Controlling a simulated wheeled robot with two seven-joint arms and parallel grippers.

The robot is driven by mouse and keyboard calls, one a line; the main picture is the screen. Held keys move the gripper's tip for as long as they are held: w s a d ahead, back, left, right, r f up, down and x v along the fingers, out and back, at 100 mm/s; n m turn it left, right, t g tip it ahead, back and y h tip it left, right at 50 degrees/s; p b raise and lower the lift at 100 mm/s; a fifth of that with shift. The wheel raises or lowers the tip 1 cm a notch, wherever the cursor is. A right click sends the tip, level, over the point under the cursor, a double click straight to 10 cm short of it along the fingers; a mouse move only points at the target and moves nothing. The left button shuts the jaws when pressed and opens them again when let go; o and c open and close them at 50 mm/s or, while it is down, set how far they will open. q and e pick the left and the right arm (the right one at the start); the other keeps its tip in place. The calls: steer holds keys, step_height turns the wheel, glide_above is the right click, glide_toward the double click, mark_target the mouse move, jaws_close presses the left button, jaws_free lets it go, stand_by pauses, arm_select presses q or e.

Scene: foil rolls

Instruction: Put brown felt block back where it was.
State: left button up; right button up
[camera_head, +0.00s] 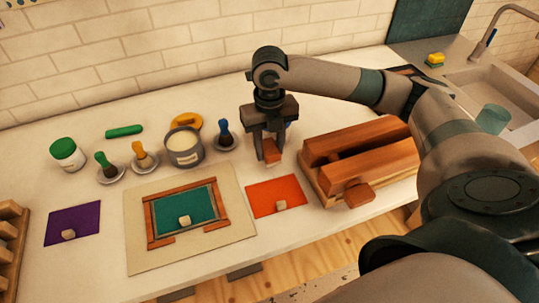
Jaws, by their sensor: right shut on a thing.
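A small brown block (273,157), apparently the felt block, is between the fingers of my right gripper (268,149). The gripper is shut on it and points down, just behind the orange sheet (288,188). I cannot tell whether the block touches the counter. The fingers hide part of the block. My left gripper is not in view.
A wooden box (360,160) stands close on the right. A framed green panel (187,208) on a beige board lies left of the orange sheet.

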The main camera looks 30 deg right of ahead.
mark_target(269, 146)
steer(key=shift+f+p, duration=0.4)
steer(key=shift+f, duration=1.5)
steer(key=o, duration=1)
steer(key=shift+f, duration=0.15)
step_height(269, 146, up, 11)
steer(key=shift+b, duration=1.2)
steer(key=shift+r, duration=0.7)
